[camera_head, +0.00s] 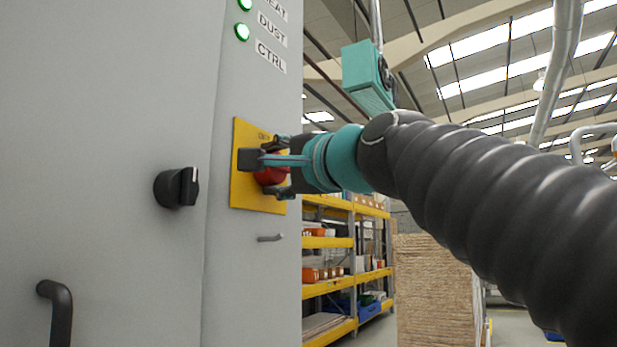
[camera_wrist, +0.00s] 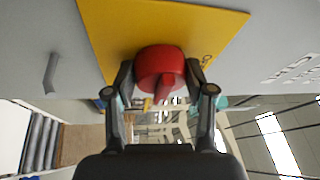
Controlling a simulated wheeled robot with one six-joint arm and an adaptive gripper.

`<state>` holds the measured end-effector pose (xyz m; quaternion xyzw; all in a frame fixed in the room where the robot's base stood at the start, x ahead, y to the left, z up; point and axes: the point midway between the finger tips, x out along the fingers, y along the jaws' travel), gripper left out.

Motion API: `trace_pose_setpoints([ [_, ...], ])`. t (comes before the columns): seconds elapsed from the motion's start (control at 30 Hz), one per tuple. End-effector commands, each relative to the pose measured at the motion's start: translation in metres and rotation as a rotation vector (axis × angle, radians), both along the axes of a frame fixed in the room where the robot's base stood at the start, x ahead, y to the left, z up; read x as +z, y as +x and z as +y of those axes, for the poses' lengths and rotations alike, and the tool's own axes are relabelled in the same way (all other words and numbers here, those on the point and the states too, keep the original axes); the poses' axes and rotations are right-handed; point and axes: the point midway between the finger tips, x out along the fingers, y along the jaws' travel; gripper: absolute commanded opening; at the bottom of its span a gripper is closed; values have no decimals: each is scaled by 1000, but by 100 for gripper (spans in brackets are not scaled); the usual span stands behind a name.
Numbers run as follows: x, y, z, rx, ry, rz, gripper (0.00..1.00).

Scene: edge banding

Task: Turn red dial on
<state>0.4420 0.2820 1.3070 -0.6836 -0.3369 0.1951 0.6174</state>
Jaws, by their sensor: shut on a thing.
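The red dial (camera_wrist: 160,68) is a round knob with a raised grip bar, mounted on a yellow plate (camera_wrist: 115,30) on the grey cabinet. In the head view the dial (camera_head: 270,176) is partly hidden by my gripper, and the yellow plate (camera_head: 243,190) shows around it. My gripper (camera_head: 262,172) reaches in from the right. In the wrist view its two fingers (camera_wrist: 163,88) stand on either side of the dial and are shut on it. The exact contact at the fingertips is partly hidden.
A black rotary switch (camera_head: 177,187) sits on the cabinet door left of the plate. A black handle (camera_head: 57,310) is at lower left, and a small metal handle (camera_head: 270,238) is below the plate. Green lamps (camera_head: 242,31) glow above. Shelves (camera_head: 340,260) stand behind.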

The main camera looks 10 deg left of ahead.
Motion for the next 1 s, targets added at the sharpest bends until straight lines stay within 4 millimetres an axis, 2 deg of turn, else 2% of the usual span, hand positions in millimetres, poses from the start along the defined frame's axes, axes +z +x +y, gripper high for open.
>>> trace_pose_setpoints([
  [0.07, 1, -1, 1, 3, 4, 1, 19],
  [0.1, 1, -1, 1, 4, 3, 1, 56],
  [0.2, 1, -1, 0, 3, 3, 1, 79],
  [0.5, 0, 0, -1, -1, 1, 1, 79],
  [0.67, 0, -7, -8, -3, 1, -1, 79],
  [1.0, -9, -49, -50, -4, 2, -1, 79],
])
